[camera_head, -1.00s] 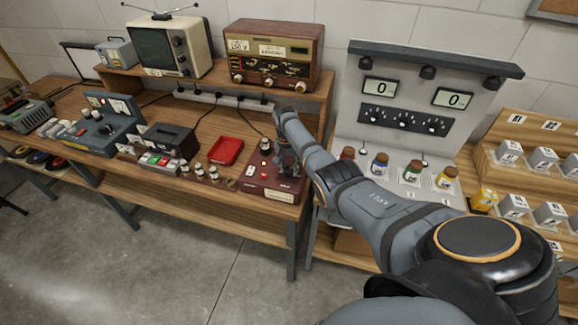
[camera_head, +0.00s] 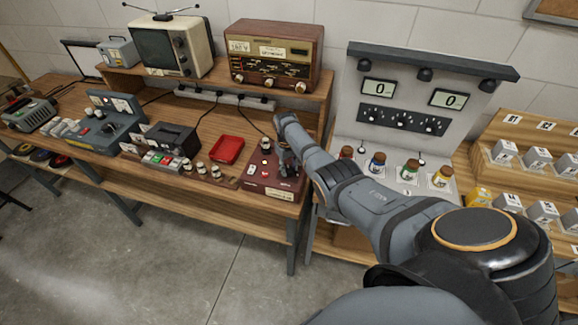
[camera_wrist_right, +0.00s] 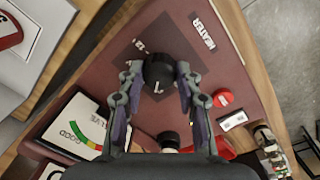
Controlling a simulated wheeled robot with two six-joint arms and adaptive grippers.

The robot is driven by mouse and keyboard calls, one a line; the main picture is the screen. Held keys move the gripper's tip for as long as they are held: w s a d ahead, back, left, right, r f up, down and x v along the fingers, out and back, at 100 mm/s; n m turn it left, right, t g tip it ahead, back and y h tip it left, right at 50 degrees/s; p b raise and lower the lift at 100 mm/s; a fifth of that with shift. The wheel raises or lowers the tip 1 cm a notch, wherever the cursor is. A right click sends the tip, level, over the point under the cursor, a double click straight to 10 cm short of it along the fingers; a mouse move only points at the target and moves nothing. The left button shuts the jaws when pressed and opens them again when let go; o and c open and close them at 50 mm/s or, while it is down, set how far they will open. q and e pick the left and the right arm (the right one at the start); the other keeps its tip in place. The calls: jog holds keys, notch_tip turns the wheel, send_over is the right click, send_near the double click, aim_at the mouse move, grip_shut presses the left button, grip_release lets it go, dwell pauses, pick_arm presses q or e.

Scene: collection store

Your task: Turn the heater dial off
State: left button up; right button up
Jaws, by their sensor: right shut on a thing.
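The heater dial (camera_wrist_right: 159,70) is a round black knob with a white mark on its face. It stands on a dark red panel (camera_wrist_right: 105,88) with a white HEATER label (camera_wrist_right: 203,37) beside it. My right gripper (camera_wrist_right: 158,76) is shut on the dial, one finger on each side. In the head view the dark red unit (camera_head: 256,182) sits at the right end of the bench, with my right gripper (camera_head: 288,162) over it. The dial is hidden there by the gripper. My left gripper is not in view.
A red tray (camera_head: 227,150) stands left of the unit, and bottles (camera_head: 377,162) stand right of my arm.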

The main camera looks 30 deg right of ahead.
aim_at(289, 171)
jog(key=n+p, duration=0.1)
jog(key=n, duration=0.4)
jog(key=shift+r+n, duration=0.15)
jog(key=shift+n, duration=0.15)
jog(key=n, duration=0.4)
jog(key=shift+d+n+t, duration=0.1)
jog(key=shift+n+t, duration=0.2)
jog(key=shift+n, duration=0.1)
jog(key=shift+n+p, duration=0.3)
jog(key=o, duration=1.1)
jog(key=shift+o, duration=0.2)
jog(key=shift+r, duration=0.1)
notch_tip(289, 171, up, 12)
jog(key=shift+s+a+f, duration=0.2)
jog(key=shift+s+a, duration=0.05)
jog(key=shift+s, duration=0.05)
